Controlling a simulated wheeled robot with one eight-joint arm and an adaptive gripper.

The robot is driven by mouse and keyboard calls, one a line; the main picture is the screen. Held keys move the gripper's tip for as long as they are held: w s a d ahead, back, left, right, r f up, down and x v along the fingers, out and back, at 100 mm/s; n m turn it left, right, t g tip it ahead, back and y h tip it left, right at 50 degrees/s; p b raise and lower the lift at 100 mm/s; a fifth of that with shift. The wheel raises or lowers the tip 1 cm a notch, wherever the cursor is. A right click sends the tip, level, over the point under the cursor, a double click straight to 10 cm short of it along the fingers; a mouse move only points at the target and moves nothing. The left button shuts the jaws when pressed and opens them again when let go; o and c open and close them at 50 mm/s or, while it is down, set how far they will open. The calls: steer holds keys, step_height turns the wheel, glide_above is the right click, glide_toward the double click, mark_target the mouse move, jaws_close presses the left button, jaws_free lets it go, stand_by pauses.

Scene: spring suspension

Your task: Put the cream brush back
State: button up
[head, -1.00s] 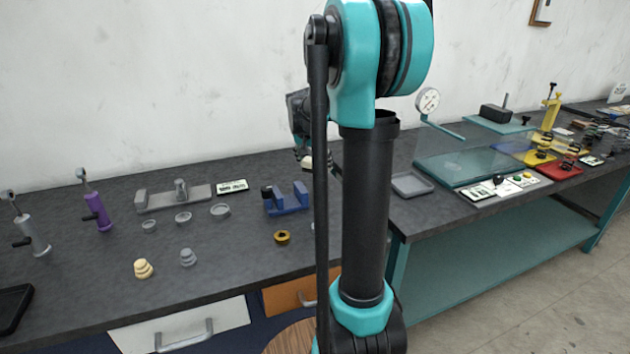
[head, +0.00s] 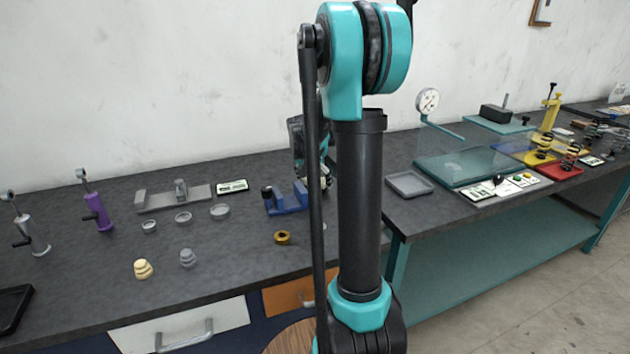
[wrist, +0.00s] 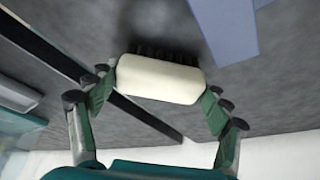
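In the wrist view the cream brush (wrist: 160,80) lies crosswise between the green fingers of my gripper (wrist: 158,92), which touch both its ends. Its dark bristles point away from the gripper toward a grey surface, with a dark patch around them. I cannot tell whether they touch it. In the head view my gripper (head: 326,180) is low over the bench, just right of the blue vise (head: 285,206), and partly hidden behind my arm. The brush cannot be made out in the head view.
A grey shallow tray (head: 409,184) sits right of my arm, next to a glass-like plate (head: 468,166). A brass ring (head: 282,238), a cream stepped piece (head: 143,268) and several grey rings stand left.

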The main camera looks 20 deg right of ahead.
steer(key=o, duration=0.4)
steer(key=shift+r, duration=0.1)
steer(key=v, duration=1.2)
